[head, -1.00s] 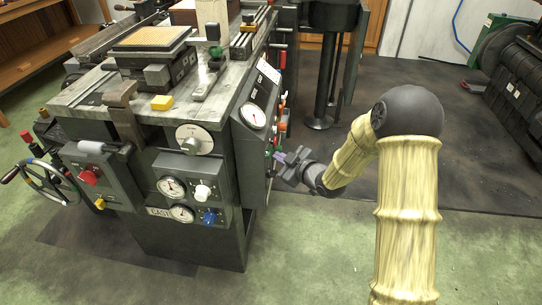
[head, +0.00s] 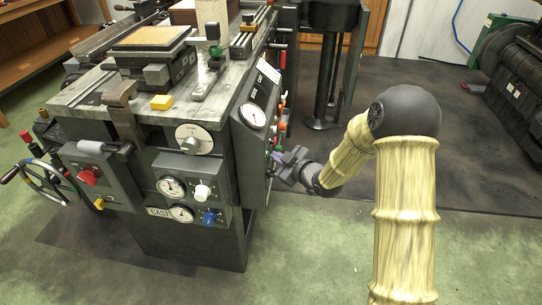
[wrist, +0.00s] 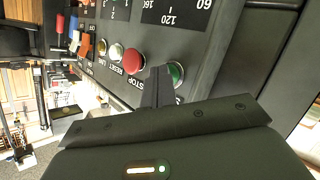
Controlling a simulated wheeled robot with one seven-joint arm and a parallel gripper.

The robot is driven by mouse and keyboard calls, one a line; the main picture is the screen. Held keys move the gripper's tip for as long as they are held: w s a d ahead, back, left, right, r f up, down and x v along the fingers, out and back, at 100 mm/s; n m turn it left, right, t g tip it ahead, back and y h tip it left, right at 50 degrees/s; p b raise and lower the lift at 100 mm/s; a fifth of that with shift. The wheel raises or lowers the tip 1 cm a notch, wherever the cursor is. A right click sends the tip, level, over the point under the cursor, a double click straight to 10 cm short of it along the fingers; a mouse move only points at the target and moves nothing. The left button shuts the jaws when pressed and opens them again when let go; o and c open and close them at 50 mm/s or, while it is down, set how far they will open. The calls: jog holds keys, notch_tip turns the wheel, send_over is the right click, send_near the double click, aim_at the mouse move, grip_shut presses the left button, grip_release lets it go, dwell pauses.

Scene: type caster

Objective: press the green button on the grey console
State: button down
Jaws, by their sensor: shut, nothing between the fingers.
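The grey console (head: 240,170) is the side panel of the machine at the left of the head view. In the wrist view the green button (wrist: 177,74) sits on its panel (wrist: 172,42), partly covered by my fingers. My gripper (head: 277,166) is shut and empty at the console's right face. In the wrist view its fingertips (wrist: 159,72) are in front of the panel, just left of the green button and overlapping its edge. I cannot tell whether they touch the button.
A red button (wrist: 133,61) marked STOP is close to the left of my fingers. In the head view a gauge (head: 253,115) is above my gripper. Open floor (head: 320,240) is to the right.

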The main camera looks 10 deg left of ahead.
jog(key=shift+d, duration=0.5)
jog(key=shift+s+d+p, duration=0.15)
jog(key=shift+d+p, duration=0.3)
jog(key=shift+d, duration=2.5)
